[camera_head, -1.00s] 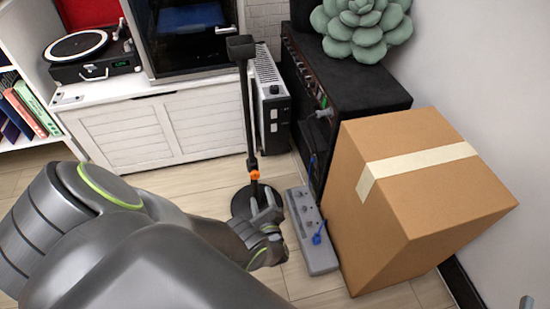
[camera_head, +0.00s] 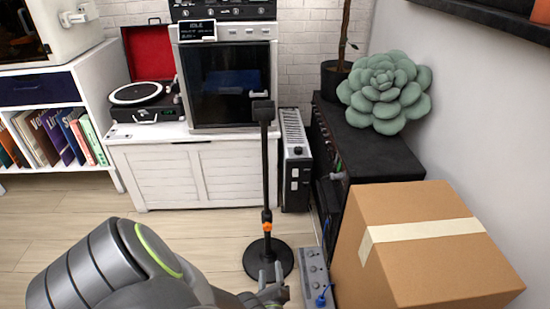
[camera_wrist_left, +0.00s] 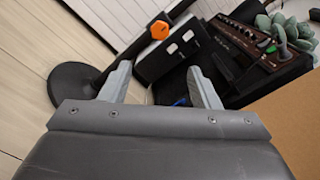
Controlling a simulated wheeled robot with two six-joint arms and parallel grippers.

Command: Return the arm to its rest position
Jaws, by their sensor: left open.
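My left arm comes in from the lower left of the head view. My left gripper (camera_head: 270,277) is near the bottom middle, in front of the black round base of a floor stand (camera_head: 266,180). In the left wrist view the two pale fingers of the gripper (camera_wrist_left: 160,88) stand wide apart with nothing between them. The stand's base (camera_wrist_left: 75,88) lies beyond the left finger, and its orange knob (camera_wrist_left: 160,30) shows above. My right gripper does not show in these views.
A taped cardboard box (camera_head: 420,265) stands at the right, beside a grey power strip (camera_head: 314,275) on the floor. A black amplifier (camera_head: 370,145) carries a green succulent cushion (camera_head: 385,92). A white cabinet (camera_head: 195,175) stands behind. Wooden floor at the left is clear.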

